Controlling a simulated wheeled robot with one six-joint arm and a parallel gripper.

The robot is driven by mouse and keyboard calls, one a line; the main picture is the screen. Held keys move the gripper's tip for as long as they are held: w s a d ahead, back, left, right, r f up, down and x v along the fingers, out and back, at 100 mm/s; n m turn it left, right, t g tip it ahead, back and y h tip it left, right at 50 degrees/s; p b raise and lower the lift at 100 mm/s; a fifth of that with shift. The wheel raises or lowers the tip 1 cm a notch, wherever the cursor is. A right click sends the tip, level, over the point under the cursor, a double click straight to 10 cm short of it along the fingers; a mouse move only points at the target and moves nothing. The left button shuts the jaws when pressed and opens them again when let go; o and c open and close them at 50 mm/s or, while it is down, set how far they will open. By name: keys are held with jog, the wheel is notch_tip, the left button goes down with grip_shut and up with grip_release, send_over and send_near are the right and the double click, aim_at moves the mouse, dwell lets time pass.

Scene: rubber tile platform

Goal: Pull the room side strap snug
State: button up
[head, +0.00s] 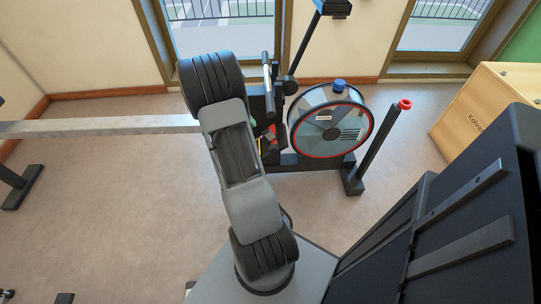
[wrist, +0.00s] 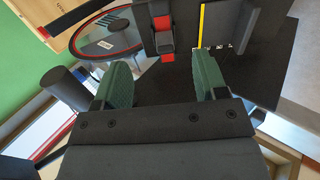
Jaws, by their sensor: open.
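My gripper (wrist: 162,88) is open in the wrist view, its two green-padded fingers wide apart with nothing held between them. Beyond the fingertips is a dark foot plate (wrist: 226,68) of the rowing machine. A short black piece with red parts (wrist: 162,40), possibly the strap or its buckle, stands at the plate, ahead of the gap and apart from the fingers. A yellow strip (wrist: 201,25) runs beside it on the right. I cannot tell the room side strap apart for certain. In the head view my arm hides the gripper and most of the foot area.
The rower's flywheel (head: 350,122) with its red rim stands right of my arm; it also shows in the wrist view (wrist: 108,32). A black post with a red cap (head: 404,104) rises beside it. The pale rail (head: 100,127) runs left. A wooden box (head: 462,118) stands right.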

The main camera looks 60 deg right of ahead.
aim_at(271, 147)
jog(key=b+x, duration=0.3)
jog(key=x, duration=1.2)
jog(key=shift+s+d+f+b, duration=0.15)
jog(key=shift+d+f+b, duration=0.05)
jog(key=shift+d+b, duration=0.2)
